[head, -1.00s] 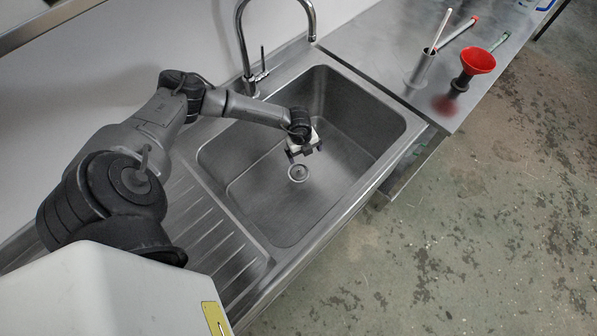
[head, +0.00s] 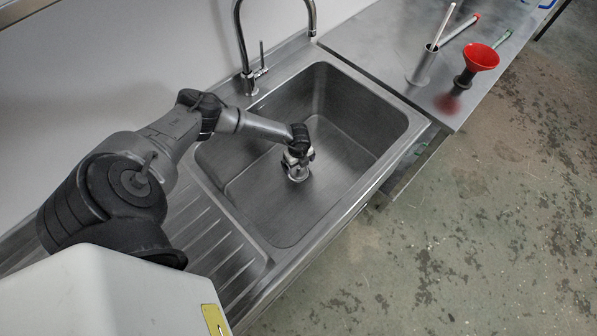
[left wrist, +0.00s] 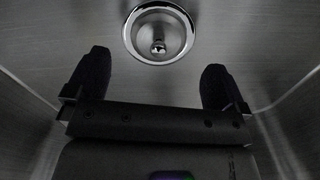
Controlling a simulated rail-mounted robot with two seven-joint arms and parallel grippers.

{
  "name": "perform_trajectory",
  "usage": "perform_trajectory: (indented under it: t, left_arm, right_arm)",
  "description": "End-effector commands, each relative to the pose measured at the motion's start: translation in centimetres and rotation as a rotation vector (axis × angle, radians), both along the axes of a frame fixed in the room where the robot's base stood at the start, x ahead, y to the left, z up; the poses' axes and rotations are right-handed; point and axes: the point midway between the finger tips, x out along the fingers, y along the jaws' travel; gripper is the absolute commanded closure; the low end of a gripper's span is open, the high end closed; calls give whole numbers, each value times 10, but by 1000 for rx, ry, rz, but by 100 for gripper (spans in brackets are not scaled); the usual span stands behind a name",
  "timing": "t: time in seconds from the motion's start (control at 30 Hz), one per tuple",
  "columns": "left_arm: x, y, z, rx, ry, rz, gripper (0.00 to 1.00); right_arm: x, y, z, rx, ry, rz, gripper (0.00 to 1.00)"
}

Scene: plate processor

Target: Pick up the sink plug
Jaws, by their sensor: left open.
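The sink plug (left wrist: 158,46) is a small shiny metal piece with a knob, in the round drain at the bottom of the sink basin (head: 335,150). The bright metal drain ring (left wrist: 133,33) surrounds it in the left wrist view. In the head view the drain (head: 297,176) is partly hidden by my left gripper (head: 297,161), which is low in the basin, pointing down. In the left wrist view the two dark fingers of my left gripper (left wrist: 156,75) are wide apart with nothing between them, and the plug lies ahead of them. My right gripper does not show.
Steel basin walls surround my left gripper. A curved faucet (head: 242,45) stands behind the basin. A ribbed drainboard (head: 210,240) lies to the left.

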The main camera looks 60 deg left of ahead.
Motion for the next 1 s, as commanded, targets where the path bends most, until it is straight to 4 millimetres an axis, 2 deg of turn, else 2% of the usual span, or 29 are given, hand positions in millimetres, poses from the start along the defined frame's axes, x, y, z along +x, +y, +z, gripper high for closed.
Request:
perform_trajectory:
  t: [0.1,0.3,0.67,1.0]
  left_arm:
    - [-1,1,-21,0,1,1,0]
    - [-1,1,-41,-1,0,0,0]
    - [-1,1,-45,0,0,0,0]
    - [-1,2,-45,0,0,0,33]
  right_arm:
    - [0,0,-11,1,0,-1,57]
    - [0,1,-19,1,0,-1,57]
    - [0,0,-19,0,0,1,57]
    - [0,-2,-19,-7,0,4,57]
